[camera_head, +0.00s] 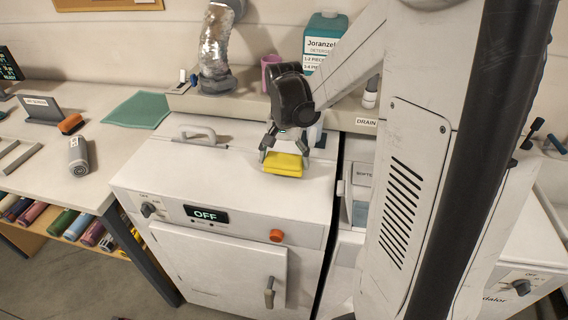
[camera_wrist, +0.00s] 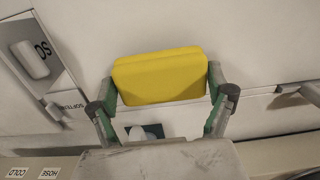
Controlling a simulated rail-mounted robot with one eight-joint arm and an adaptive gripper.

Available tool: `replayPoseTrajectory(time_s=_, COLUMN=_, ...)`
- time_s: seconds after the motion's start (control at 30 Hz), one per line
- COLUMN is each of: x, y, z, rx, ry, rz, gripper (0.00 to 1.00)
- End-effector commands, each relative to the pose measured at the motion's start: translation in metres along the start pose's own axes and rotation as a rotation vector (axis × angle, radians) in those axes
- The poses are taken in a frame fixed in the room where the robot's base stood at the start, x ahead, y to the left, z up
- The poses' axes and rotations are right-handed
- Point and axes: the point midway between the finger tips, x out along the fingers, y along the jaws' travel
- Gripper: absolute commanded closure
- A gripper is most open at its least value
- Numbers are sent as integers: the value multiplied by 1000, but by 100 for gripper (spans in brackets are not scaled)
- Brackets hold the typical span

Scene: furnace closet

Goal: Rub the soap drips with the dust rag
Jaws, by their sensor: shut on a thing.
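My gripper (camera_head: 284,158) is shut on a yellow folded pad, which I take to be the dust rag (camera_head: 283,168). The rag is over the white top of the machine with the OFF display (camera_head: 250,200), near its back right part. I cannot tell whether it touches the surface. In the wrist view the rag (camera_wrist: 160,76) spans between the two fingers of my gripper (camera_wrist: 163,88). No soap drips can be made out; the rag and gripper may hide part of the surface.
A ledge behind carries a foil duct (camera_head: 216,50), a pink cup (camera_head: 270,70) and a teal detergent bottle (camera_head: 322,38). A raised handle (camera_head: 197,132) stands on the machine top's back left. A counter with a green mat (camera_head: 138,110) is at left.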

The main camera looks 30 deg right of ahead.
Motion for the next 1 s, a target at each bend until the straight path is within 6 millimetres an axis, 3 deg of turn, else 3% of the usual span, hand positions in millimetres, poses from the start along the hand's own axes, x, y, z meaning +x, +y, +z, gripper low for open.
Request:
replayPoseTrajectory(time_s=0.6, x=-56, y=-3, z=2, rx=-6, ry=0, rz=0, gripper=43)
replayPoseTrajectory(time_s=1.0, x=-59, y=-3, z=2, rx=-6, ry=0, rz=0, gripper=43)
